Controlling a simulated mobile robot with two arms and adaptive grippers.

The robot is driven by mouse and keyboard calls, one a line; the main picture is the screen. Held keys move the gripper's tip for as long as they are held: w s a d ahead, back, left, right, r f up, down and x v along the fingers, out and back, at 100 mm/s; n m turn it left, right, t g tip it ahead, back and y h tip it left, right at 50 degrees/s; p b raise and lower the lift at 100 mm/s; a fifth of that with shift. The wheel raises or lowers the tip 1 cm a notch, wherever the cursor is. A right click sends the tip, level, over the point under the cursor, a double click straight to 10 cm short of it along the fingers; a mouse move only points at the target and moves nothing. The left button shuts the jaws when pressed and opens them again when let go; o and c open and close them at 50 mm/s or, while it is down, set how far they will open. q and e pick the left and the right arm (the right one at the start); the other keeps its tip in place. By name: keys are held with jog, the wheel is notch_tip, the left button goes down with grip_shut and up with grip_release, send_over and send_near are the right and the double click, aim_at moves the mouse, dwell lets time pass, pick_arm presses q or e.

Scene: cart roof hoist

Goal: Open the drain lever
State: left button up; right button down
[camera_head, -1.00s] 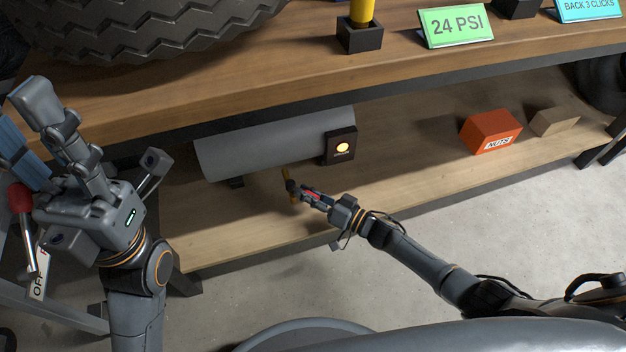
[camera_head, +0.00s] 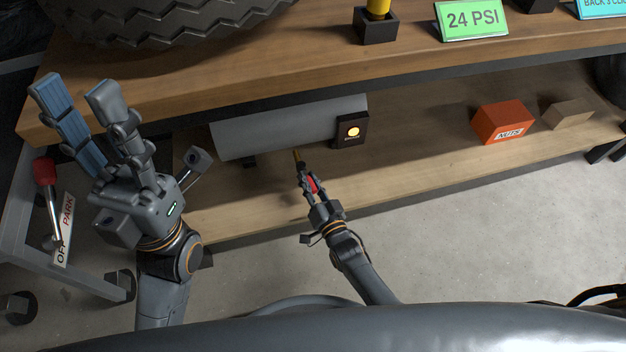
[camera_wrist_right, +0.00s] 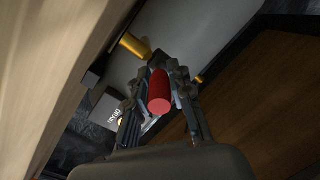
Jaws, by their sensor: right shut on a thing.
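The drain lever has a red handle (camera_head: 313,184); its round end faces the camera in the right wrist view (camera_wrist_right: 159,92). It is by a brass fitting (camera_wrist_right: 134,46) under the grey tank (camera_head: 285,125) on the lower shelf. My right gripper (camera_head: 303,174) has its fingers on both sides of the red handle and is shut on it. Its fingers partly hide the lever in the head view. My left gripper (camera_head: 74,92) is at the left, raised and empty, with its fingers apart.
A black box with a lit yellow button (camera_head: 352,131) sits at the tank's right end. An orange NUTS box (camera_head: 502,122) and a cardboard box (camera_head: 567,114) stand further right on the shelf. A red-knobbed PARK/OFF lever (camera_head: 46,172) is at the far left.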

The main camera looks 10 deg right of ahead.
dwell(0.3)
jog(key=c, duration=1.2)
grip_release()
jog(key=shift+o, duration=0.2)
jog(key=v, duration=0.7)
jog(key=shift+s, duration=0.25)
